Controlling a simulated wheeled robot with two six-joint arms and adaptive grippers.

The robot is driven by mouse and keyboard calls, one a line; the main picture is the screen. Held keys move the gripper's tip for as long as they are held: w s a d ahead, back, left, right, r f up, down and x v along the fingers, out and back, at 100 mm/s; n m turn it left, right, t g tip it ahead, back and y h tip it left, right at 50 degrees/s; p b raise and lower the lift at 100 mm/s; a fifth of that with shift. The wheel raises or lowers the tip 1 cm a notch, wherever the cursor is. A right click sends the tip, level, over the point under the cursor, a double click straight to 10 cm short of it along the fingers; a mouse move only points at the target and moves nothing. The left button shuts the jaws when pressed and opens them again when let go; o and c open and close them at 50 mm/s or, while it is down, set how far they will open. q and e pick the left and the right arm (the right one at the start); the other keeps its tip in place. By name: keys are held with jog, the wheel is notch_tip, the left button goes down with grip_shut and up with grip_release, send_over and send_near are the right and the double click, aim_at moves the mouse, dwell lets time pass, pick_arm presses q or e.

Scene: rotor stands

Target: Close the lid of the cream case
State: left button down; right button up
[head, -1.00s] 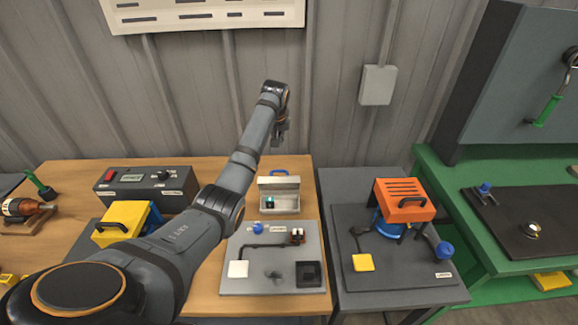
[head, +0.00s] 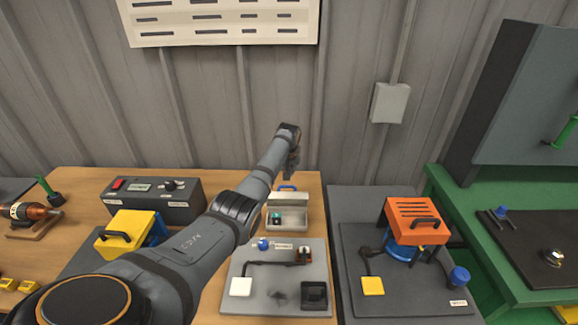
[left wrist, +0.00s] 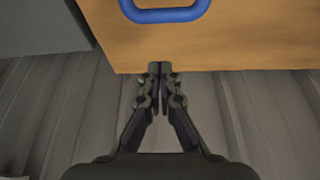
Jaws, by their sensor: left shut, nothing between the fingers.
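The cream case (head: 287,224) stands open near the back edge of the wooden table in the head view. Its lid (head: 288,199) is raised at the back, with a blue handle (head: 287,188) at its top. A small teal and dark item (head: 276,217) lies inside. My left gripper (head: 292,173) is above and behind the lid, apart from it, and looks small here. In the left wrist view my left gripper (left wrist: 160,68) is shut and empty, with its tips over the table's back edge. The blue handle (left wrist: 165,13) shows ahead of the tips. My right gripper is not in view.
A grey board (head: 255,305) with a white pad and black socket lies in front of the case. A dark control box (head: 150,205) and yellow-topped device (head: 127,230) stand left. An orange-topped device (head: 413,215) stands right. The corrugated wall (head: 220,110) is close behind.

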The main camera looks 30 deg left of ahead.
aim_at(287, 196)
pick_arm(q)
jog(key=s+p, duration=0.1)
jog(key=s+d+p, duration=0.1)
jog(key=s+d+f+p, duration=0.1)
jog(key=shift+s+p, duration=0.2)
jog(key=shift+p, duration=0.15)
dwell(0.4)
